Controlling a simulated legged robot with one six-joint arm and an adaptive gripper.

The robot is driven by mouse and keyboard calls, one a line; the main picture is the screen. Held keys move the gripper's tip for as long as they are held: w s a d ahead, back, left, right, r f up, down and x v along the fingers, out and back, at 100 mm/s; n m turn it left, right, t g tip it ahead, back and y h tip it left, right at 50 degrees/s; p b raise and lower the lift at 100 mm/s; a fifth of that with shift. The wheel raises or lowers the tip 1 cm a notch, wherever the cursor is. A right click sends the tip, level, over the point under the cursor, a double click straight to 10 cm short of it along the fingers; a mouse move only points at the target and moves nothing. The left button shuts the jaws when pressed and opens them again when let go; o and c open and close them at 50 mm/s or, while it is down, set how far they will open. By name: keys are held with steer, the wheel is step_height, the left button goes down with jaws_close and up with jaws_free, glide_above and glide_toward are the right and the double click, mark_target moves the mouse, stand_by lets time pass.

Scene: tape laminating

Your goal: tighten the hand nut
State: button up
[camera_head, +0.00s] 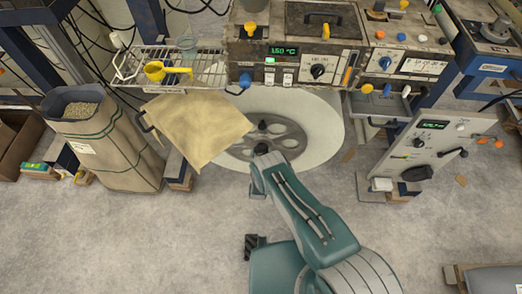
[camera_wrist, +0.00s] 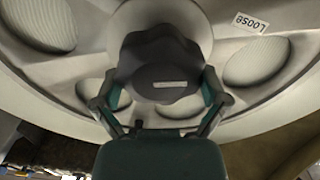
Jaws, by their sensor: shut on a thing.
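The hand nut (camera_wrist: 160,58) is a dark, lobed knob with a small pale mark, at the centre of a grey reel hub in the wrist view. My gripper (camera_wrist: 160,84) has one finger on each side of the knob and is shut on it. In the head view, my gripper (camera_head: 262,149) is in front of the hub and hides part of its centre. The large cream reel (camera_head: 325,125) stands below the machine, its hub having several round openings.
A tan sheet (camera_head: 195,125) hangs left of the reel. A paper sack of pellets (camera_head: 110,145) stands further left. A control panel (camera_head: 430,150) stands right of the reel, and the machine (camera_head: 310,50) is above. The concrete floor in front is mostly clear.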

steer(key=m, duration=0.5)
steer(key=shift+d, duration=0.15)
steer(key=m, duration=0.6)
steer(key=shift+d+f, duration=0.15)
steer(key=shift+d, duration=0.05)
steer(key=m, duration=0.5)
steer(key=shift+d+f, duration=0.2)
steer(key=m, duration=0.5)
steer(key=shift+d+f, duration=0.15)
steer(key=shift+f, duration=0.1)
steer(key=shift+s+m, duration=0.1)
steer(key=shift+m, duration=0.2)
steer(key=shift+d+f, duration=0.1)
steer(key=o, duration=0.8)
steer(key=shift+c, duration=0.2)
